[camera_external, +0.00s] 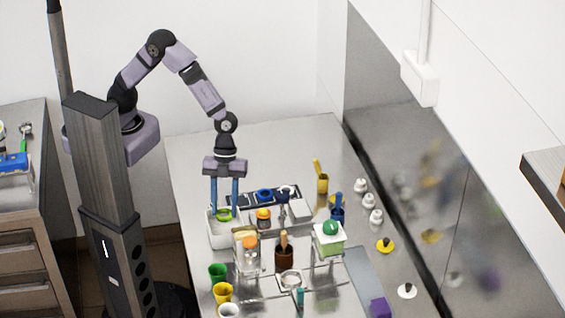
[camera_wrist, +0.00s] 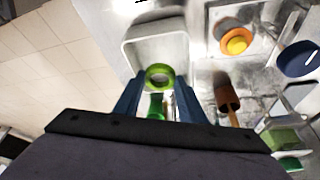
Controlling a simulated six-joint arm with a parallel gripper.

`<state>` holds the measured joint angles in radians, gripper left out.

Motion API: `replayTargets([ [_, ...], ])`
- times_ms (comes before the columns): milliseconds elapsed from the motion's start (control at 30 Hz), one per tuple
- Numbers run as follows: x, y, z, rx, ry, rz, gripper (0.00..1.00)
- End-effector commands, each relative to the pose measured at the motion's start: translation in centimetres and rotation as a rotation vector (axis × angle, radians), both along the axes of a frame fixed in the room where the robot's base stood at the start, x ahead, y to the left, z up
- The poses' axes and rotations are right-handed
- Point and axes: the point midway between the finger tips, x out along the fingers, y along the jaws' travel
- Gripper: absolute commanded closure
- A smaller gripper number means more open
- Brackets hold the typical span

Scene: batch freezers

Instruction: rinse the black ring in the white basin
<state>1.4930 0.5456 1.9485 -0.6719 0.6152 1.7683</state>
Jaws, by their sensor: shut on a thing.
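The white basin (camera_external: 229,241) stands on the steel table below my gripper (camera_external: 225,212). It also shows in the wrist view (camera_wrist: 158,45), its inside pale and empty as far as I see. The fingers point down, set apart, with a yellow-green ring (camera_external: 224,215) between their tips. In the wrist view the ring (camera_wrist: 160,75) lies between the fingers (camera_wrist: 158,92), over the basin's near end. I cannot tell whether the ring touches the basin floor. The ring I hold looks green, not black; I can make out no black ring clearly.
A brown pot with a wooden handle (camera_external: 284,256) stands right of the basin. Green (camera_external: 217,272) and yellow (camera_external: 222,292) cups stand in front. A dark tray with a blue ring (camera_external: 264,194) lies behind. A green-topped box (camera_external: 328,240) is further right.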

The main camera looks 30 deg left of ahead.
Motion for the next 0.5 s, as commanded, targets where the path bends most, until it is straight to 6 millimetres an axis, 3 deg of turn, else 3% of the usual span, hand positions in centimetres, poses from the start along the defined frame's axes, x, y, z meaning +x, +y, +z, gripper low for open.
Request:
replayTargets([
  [500,0.0,0.0,-4.2,-0.001,0.0,0.0,0.84],
])
